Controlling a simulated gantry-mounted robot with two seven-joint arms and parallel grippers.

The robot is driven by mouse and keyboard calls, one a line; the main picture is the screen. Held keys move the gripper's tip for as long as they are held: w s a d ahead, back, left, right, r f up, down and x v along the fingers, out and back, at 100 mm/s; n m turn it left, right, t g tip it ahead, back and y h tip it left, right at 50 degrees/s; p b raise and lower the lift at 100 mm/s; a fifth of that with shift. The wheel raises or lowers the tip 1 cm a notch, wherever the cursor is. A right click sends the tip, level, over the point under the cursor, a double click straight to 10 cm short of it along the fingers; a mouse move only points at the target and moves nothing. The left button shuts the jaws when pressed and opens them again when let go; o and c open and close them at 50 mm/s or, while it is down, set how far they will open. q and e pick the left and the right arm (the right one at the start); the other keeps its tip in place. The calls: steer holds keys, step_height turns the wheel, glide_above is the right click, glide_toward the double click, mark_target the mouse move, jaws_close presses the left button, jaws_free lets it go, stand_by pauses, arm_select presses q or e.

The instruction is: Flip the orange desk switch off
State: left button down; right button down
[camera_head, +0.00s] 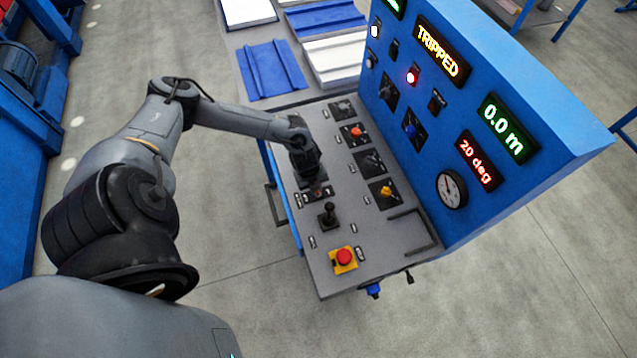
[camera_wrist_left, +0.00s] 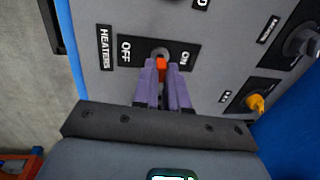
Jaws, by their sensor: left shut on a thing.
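My right gripper is in neither view.
A yellow-orange knob (camera_wrist_left: 256,102) is to the right of the gripper. The desk also holds a black joystick (camera_head: 328,215), a red emergency button (camera_head: 344,257) and an orange-red knob (camera_head: 357,132). The blue upright panel (camera_head: 545,150) shows TRIPPED.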

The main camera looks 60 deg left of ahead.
arm_select(q)
steer(key=shift+s+a+f+t, duration=0.1)
steer(key=shift+s+t, duration=0.15)
steer(key=shift+t, duration=0.15)
steer(key=c, duration=1.2)
jaws_free()
steer(key=shift+o, duration=0.2)
steer(key=p+v, duration=0.1)
steer(key=v, duration=1)
